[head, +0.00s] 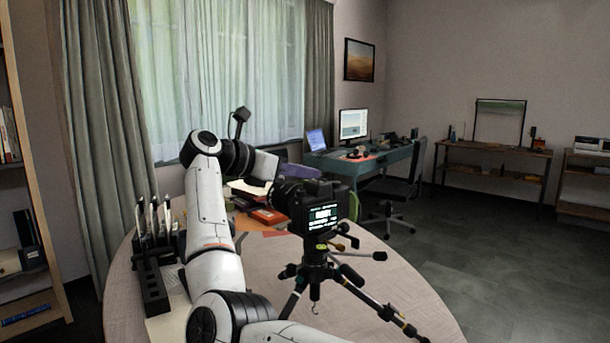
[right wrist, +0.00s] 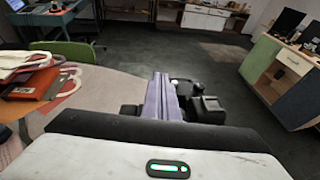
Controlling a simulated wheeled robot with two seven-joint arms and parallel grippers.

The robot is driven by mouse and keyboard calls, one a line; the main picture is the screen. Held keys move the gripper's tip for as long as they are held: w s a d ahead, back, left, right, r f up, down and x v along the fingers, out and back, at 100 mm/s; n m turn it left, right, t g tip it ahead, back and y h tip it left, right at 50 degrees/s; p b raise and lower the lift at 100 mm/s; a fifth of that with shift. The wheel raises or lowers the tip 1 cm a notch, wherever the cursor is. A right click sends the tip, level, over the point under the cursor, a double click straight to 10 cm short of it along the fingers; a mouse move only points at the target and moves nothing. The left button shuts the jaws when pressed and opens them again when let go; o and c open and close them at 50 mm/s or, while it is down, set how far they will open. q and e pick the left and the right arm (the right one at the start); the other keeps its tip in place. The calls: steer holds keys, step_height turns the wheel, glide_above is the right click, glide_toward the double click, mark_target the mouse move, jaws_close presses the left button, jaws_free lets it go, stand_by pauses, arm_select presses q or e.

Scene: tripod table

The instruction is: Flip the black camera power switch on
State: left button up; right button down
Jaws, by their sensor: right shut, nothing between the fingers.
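The black camera (head: 322,207) is mounted upright on a tripod (head: 316,257) on the round table, its lens toward the left. Its rear screen is lit with pale text. The power switch is too small to make out. My right gripper (head: 303,171) reaches in from the left, its lavender fingers just above and behind the camera's top. In the right wrist view the fingers (right wrist: 160,98) are shut and empty, and the camera (right wrist: 205,108) is close to their right. Whether they touch it I cannot tell. My left gripper is not in view.
The round wooden table (head: 270,266) holds a black rack with pens (head: 150,245) at its left and red and orange books (head: 267,216) behind the camera. Tripod legs spread over the table's right side. A desk with a monitor (head: 353,124) and a chair stand beyond; floor at right is clear.

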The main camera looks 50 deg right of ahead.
steer(key=shift+a, duration=0.1)
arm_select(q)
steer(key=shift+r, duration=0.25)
arm_select(e)
steer(key=v, duration=1)
